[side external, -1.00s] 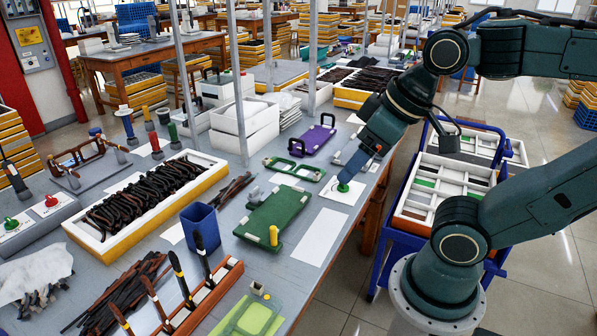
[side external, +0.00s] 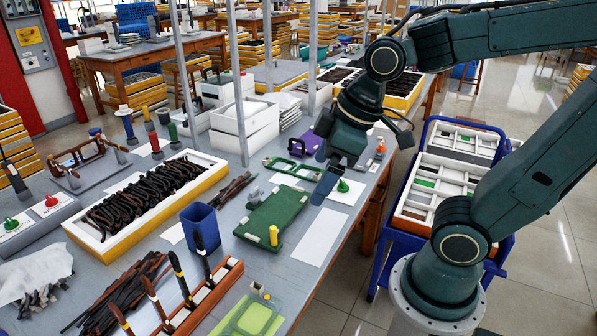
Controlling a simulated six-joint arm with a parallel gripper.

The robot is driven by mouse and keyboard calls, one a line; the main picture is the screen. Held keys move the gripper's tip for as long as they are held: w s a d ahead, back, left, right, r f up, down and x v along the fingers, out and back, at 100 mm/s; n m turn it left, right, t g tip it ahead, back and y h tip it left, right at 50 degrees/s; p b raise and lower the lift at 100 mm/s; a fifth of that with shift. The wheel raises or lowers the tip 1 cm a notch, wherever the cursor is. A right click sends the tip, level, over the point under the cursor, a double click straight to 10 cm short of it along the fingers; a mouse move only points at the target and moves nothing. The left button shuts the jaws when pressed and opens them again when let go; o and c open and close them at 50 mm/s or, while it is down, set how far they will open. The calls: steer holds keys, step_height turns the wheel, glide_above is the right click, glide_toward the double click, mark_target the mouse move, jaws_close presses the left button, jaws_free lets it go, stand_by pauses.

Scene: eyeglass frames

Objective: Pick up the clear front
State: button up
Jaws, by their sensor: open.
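I cannot pick out the clear front for certain; it is small, see-through or hidden behind my arm. My gripper (side external: 326,180) hangs over the right part of the bench, its blue fingers pointing down. It is open, and I see nothing between the fingers. It is just right of the green block (side external: 270,215) and left of a green knob (side external: 343,185) on a white card. The green frame-shaped fixture (side external: 292,169) lies behind and to the left of the fingers. My wrist covers part of the bench behind it.
A long tray of dark temples (side external: 150,245) stands at left. A blue cup (side external: 201,226) and an orange rack (side external: 190,305) with upright tools stand in front. A blue cart (side external: 380,250) holds compartment trays at right. A bare white sheet (side external: 320,237) lies near the bench edge.

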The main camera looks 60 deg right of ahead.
steer(key=w+a+f+n+g+y, duration=0.1)
steer(key=w+a+f+n, duration=0.2)
steer(key=f, duration=0.3)
steer(key=w+a+f+n+g+y, duration=0.1)
steer(key=w+a+f+n+g, duration=0.1)
steer(key=f+n, duration=0.4)
steer(key=w+a+f+n+g+y, duration=0.1)
steer(key=w+a+f+n, duration=0.3)
steer(key=f, duration=0.3)
steer(key=shift+w+a+f+g+y, duration=0.35)
steer(key=shift+w+a, duration=0.2)
steer(key=shift+a, duration=0.2)
steer(key=shift+f, duration=0.1)
glide_above(241, 330)
steer(key=d, duration=0.2)
steer(key=shift+a+f, duration=0.15)
steer(key=shift+f, duration=3.75)
steer(key=shift+x, duration=2.6)
steer(key=shift+c, duration=0.2)
steer(key=c, duration=1)
